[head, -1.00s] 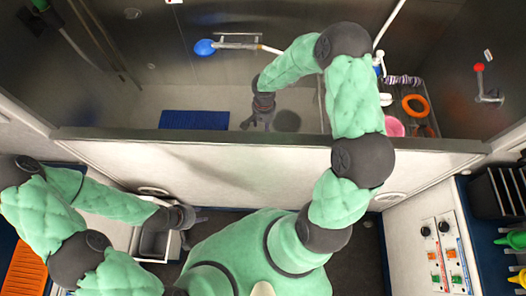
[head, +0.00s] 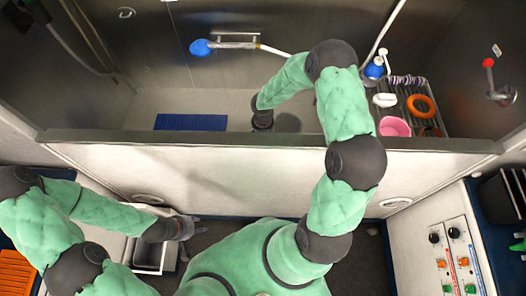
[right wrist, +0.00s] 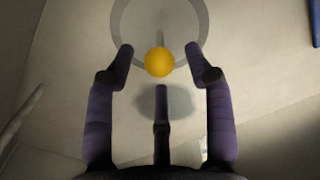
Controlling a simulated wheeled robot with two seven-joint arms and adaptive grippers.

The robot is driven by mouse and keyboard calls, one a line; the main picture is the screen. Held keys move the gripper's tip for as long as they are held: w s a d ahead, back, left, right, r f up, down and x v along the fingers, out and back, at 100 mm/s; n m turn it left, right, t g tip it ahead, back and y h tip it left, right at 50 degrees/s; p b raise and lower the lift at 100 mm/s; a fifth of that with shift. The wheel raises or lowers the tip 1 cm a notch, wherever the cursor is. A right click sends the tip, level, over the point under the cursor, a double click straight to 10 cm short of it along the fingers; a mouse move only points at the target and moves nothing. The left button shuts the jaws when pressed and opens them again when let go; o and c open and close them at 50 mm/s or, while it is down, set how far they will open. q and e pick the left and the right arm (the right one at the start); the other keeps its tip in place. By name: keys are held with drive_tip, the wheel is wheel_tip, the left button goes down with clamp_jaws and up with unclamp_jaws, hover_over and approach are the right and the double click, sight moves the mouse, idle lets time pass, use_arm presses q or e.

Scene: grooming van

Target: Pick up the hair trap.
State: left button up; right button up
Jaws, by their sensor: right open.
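In the right wrist view, a yellow ball-shaped knob (right wrist: 158,62) shows in front of a thin grey ring on the pale tub floor. I take knob and ring to be the hair trap, though whether they are joined is unclear. My right gripper (right wrist: 161,52) is open, its fingers on either side of the knob with gaps. In the head view, my right wrist (head: 262,115) reaches down into the tub and its fingers are barely visible. A dark round patch (head: 287,122) lies just right of it. My left gripper (head: 187,227) is by a grey bin; its finger opening is unclear.
The tub's front wall (head: 250,165) runs under my right arm. A blue mat (head: 190,122) lies left in the tub. The grey bin (head: 147,257) stands below my left gripper.

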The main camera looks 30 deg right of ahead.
wheel_tip(320, 180, down, 5)
drive_tip(key=shift+r+b, duration=0.15)
drive_tip(key=shift+b, duration=0.65)
clamp_jaws()
drive_tip(key=shift+r, duration=0.1)
